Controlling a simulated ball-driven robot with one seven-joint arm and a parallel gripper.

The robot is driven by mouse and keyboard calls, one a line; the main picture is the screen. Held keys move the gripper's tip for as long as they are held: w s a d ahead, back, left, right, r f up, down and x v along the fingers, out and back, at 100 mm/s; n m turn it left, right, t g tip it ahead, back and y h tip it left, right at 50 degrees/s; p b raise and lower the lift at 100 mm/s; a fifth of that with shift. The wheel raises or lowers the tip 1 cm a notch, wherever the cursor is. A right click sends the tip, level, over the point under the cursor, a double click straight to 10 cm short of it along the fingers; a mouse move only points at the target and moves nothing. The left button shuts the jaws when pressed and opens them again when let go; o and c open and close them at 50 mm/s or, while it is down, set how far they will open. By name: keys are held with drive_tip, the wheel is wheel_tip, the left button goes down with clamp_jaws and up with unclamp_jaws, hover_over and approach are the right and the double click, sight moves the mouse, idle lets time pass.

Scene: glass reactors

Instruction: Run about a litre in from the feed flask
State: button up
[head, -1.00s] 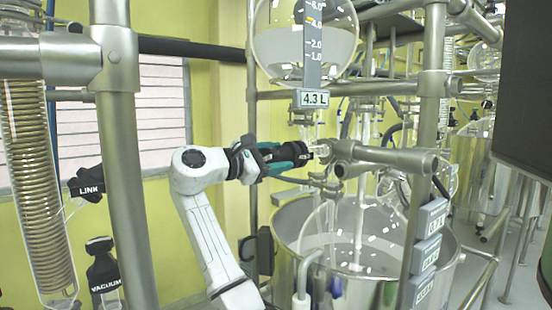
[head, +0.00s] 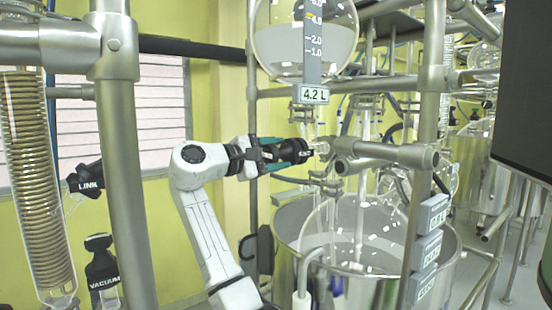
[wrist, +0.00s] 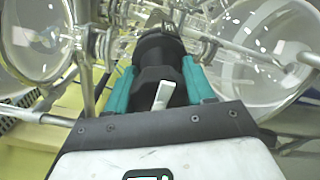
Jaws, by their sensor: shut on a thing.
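The feed flask (head: 290,45) is a round glass vessel at the top middle of the head view, partly full of clear liquid. Its scale strip (head: 313,45) hangs in front, and the tag (head: 314,95) below reads 4.2 L. My gripper (head: 288,152) is level below the flask, its teal fingers shut on a black valve knob (wrist: 160,55). A white pointer (wrist: 164,95) on the knob shows in the wrist view. The round glass reactor (head: 350,225) sits lower down inside a steel bath (head: 290,225). Its liquid level is hard to read through the glare.
Steel posts (head: 118,150) and cross rails frame the rig close to my arm. A coiled condenser (head: 38,170) and black LINK (head: 88,182) and VACUUM (head: 101,275) handles are at left. A dark panel (head: 523,95) blocks the right.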

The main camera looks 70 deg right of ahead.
drive_tip(key=m+b, duration=0.2)
drive_tip(key=m, duration=0.2)
drive_tip(key=shift+f+m, duration=0.15)
drive_tip(key=shift+m, duration=0.15)
drive_tip(key=m+b, duration=0.2)
drive_tip(key=m, duration=0.3)
drive_tip(key=shift+m, duration=0.3)
drive_tip(key=m+b, duration=0.3)
drive_tip(key=m, duration=0.2)
drive_tip(key=m+b, duration=0.2)
drive_tip(key=m, duration=0.3)
drive_tip(key=o, duration=1)
drive_tip(key=b+v, duration=0.1)
drive_tip(key=v, duration=1)
drive_tip(key=shift+s+b, duration=0.1)
drive_tip(key=shift+b, duration=0.25)
